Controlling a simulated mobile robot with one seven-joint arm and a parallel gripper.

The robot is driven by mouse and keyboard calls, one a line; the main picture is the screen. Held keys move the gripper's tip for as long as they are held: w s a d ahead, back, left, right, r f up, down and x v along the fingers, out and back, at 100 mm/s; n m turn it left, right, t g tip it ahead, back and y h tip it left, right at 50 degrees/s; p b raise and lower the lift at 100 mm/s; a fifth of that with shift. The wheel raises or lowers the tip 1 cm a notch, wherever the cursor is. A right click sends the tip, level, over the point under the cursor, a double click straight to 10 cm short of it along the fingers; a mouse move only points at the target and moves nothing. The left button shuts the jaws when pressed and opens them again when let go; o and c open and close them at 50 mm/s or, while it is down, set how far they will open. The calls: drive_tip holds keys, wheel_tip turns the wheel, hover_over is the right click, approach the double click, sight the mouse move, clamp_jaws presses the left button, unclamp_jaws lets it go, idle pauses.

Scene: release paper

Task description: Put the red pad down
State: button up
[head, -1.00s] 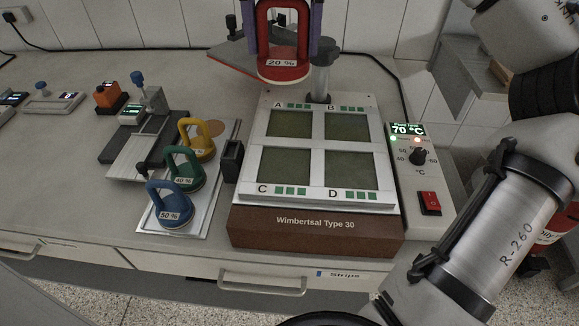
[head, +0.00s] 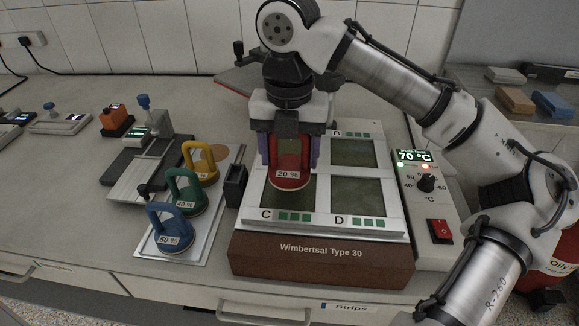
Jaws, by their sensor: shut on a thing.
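The red pad (head: 289,178), marked 20 %, is in my gripper (head: 289,150). The purple-blue fingers are shut on its handle, one on each side. The pad looks upright and overlaps the boundary between plates A and C on the left of the Wimbertsal Type 30 device (head: 318,248). I cannot tell whether its base touches the device or hangs just above it. Plate A and its label are mostly hidden behind my gripper and the pad. Plates B (head: 352,152), C (head: 290,196) and D (head: 354,198) show and look bare.
The yellow (head: 203,165), green (head: 187,190) and blue (head: 168,228) pads stand on a metal tray (head: 206,230) to the left. A black block (head: 235,185) stands close to the device's left side. The control panel (head: 426,190) reads 70 °C at right.

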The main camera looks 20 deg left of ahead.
sight(289, 166)
drive_tip(key=shift+f, duration=1.8)
drive_tip(key=shift+f, duration=0.1)
drive_tip(key=o, duration=1.6)
drive_tip(key=shift+o, duration=0.2)
wheel_tip(289, 166, up, 12)
drive_tip(key=shift+r+p, duration=0.1)
drive_tip(key=shift+p, duration=0.2)
